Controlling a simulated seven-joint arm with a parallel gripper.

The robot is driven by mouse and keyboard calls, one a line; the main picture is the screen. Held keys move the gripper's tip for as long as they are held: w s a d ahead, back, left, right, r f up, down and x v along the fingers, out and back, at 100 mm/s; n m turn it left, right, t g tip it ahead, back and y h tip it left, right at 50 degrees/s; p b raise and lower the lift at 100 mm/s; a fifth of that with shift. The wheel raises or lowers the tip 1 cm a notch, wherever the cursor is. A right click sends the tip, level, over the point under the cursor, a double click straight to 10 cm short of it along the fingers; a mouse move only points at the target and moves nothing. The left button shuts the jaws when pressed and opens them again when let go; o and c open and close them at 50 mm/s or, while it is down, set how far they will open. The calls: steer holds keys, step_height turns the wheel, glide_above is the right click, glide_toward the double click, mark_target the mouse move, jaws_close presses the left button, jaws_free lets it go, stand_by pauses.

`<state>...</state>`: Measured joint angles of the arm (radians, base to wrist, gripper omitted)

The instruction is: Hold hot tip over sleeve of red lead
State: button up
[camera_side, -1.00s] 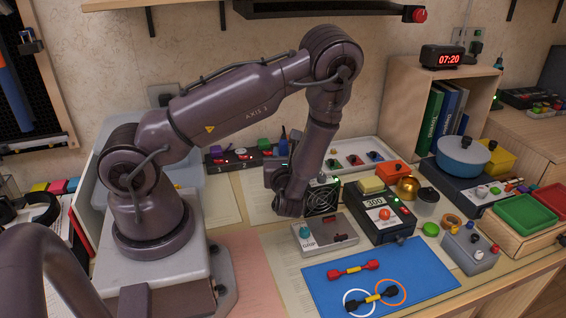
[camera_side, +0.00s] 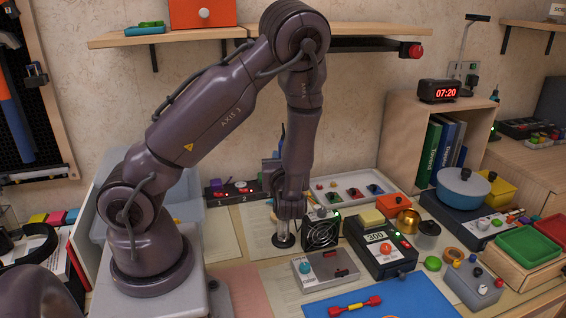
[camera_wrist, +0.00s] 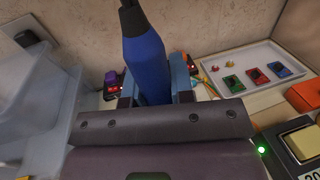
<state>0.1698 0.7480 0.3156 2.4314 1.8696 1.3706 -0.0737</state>
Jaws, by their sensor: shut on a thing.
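The red lead (camera_side: 368,301) lies on the blue mat (camera_side: 415,298) at the bottom of the side view, with a yellow sleeve (camera_side: 355,306) at its middle. My gripper (camera_wrist: 153,90) is shut on the blue handle of the iron (camera_wrist: 146,62), whose black end points up. The handle also shows as a thin blue upright piece behind my arm in the side view (camera_side: 282,135). My gripper is well behind and left of the lead, above a dark round stand base (camera_side: 283,241).
A small fan (camera_side: 322,233), a grey box with a teal knob (camera_side: 325,270) and a black station reading 300 (camera_side: 381,247) stand between my gripper and the mat. A white tray (camera_side: 352,187) lies behind.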

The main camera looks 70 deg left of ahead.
stand_by(0.8)
step_height(320, 180, up, 5)
steer(key=w+d+m+t+h, duration=0.2)
steer(key=w+d+m+t, duration=0.15)
steer(key=d, duration=0.95)
steer(key=w+d+m+t+h, duration=0.3)
steer(key=w+d+t, duration=0.2)
steer(key=d, duration=0.7)
step_height(320, 180, down, 15)
steer(key=shift+a+r+y, duration=0.15)
steer(key=shift+y, duration=0.15)
steer(key=shift+s+n, duration=0.1)
steer(key=shift+n, duration=0.15)
stand_by(3.2)
